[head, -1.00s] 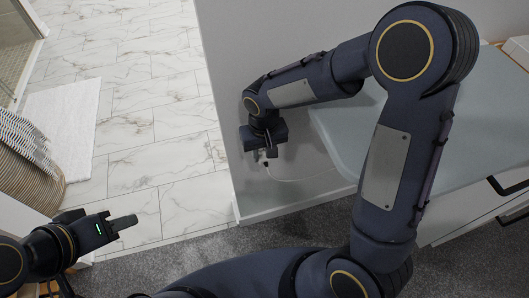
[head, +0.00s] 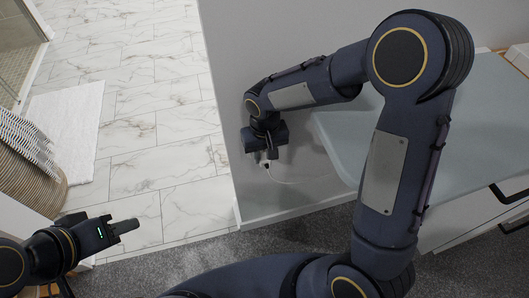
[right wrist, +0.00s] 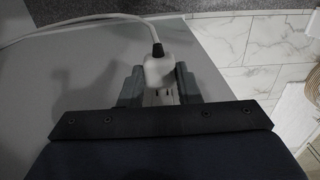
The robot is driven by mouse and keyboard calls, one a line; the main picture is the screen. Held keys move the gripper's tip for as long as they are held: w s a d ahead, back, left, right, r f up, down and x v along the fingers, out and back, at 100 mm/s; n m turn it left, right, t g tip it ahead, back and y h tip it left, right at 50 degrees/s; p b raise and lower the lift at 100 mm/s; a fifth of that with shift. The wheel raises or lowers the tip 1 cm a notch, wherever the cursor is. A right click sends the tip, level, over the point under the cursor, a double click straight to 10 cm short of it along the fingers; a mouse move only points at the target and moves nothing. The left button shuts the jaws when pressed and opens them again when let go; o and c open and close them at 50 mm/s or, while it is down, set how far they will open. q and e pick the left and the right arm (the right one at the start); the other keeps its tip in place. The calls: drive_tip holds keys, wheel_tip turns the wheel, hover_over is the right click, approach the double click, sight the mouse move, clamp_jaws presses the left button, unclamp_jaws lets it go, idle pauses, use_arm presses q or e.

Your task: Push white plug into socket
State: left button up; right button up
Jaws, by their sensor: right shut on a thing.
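The white plug (right wrist: 158,72) with its white cable is between the two fingers of my right gripper (right wrist: 158,86) in the right wrist view. The fingers are shut on it from both sides. In the head view the right gripper (head: 267,158) points down close to the grey wall, with the plug mostly hidden by it. I cannot make out the socket in either view; the gripper or plug may cover it. My left gripper (head: 126,227) is low at the left, above the floor and away from the plug. Its finger gap does not show.
The plug's cable (head: 300,181) runs right along the grey wall (head: 225,60) under a pale desk top (head: 430,130). Drawers stand at the right. A striped basket (head: 35,180) and white mat (head: 65,125) lie left. The marble-tiled floor (head: 150,130) is open.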

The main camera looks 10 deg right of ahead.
sight(264, 155)
drive_tip(key=shift+s, duration=1)
idle(0.8)
drive_tip(key=shift+w, duration=1.2)
drive_tip(key=o, duration=1.1)
drive_tip(key=shift+w+r, duration=0.1)
drive_tip(key=shift+r, duration=0.05)
wheel_tip(264, 155, up, 6)
drive_tip(key=shift+r+p, duration=0.2)
drive_tip(key=shift+p, duration=0.65)
drive_tip(key=shift+r, duration=0.65)
